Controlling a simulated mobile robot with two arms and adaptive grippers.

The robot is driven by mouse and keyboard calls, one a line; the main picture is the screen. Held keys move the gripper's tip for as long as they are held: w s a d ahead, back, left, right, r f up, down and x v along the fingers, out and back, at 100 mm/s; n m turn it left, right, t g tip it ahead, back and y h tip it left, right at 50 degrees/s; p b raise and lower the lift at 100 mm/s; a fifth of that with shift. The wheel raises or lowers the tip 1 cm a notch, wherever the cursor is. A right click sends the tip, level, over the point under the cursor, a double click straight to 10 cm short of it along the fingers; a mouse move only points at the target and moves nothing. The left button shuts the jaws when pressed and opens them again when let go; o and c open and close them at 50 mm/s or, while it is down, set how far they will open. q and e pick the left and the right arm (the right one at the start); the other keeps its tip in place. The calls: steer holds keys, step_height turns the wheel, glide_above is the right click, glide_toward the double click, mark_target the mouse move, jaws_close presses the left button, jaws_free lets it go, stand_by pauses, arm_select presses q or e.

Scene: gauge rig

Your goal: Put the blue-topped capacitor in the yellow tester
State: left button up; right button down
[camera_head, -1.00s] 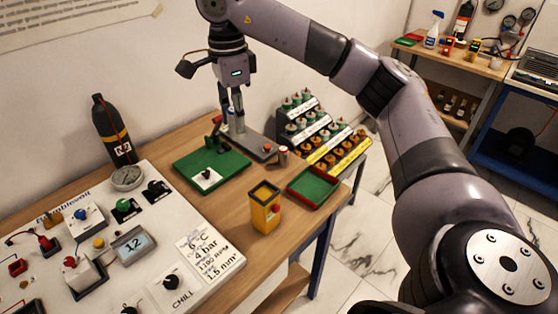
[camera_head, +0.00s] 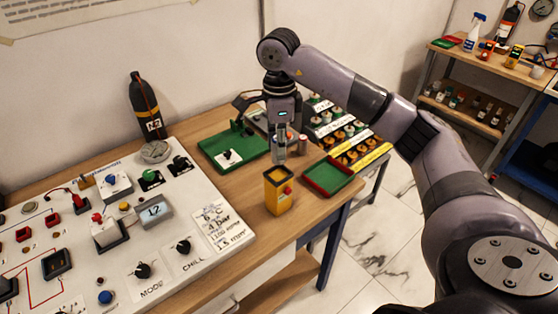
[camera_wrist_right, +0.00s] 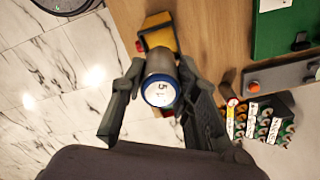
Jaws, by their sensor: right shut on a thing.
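The capacitor (camera_wrist_right: 159,90) has a grey body and a blue-rimmed white top with a dark mark. My right gripper (camera_wrist_right: 160,78) is shut on it in the right wrist view. In the head view my right gripper (camera_head: 279,158) hangs above and just behind the yellow tester, and I cannot make out the capacitor clearly there. The yellow tester (camera_head: 278,200) stands upright on the bench with an open top and a red knob on its side. It shows partly behind the capacitor in the right wrist view (camera_wrist_right: 158,32). My left gripper is not in view.
A green board (camera_head: 222,158) lies to the left of my gripper. A red-rimmed green tray (camera_head: 328,177) lies right of the tester. A small reddish cylinder (camera_head: 303,145) stands behind it, near the racks of capacitors (camera_head: 352,140). The control panel (camera_head: 190,212) fills the left.

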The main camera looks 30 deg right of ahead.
steer(key=shift+w+f, duration=0.1)
steer(key=shift+f, duration=0.7)
step_height(320, 180, down, 4)
steer(key=shift+r+p, duration=0.15)
steer(key=shift+p, duration=0.4)
steer(key=shift+f, duration=0.25)
steer(key=c, duration=1.6)
jaws_free()
steer(key=shift+c, duration=0.2)
steer(key=o, duration=0.4)
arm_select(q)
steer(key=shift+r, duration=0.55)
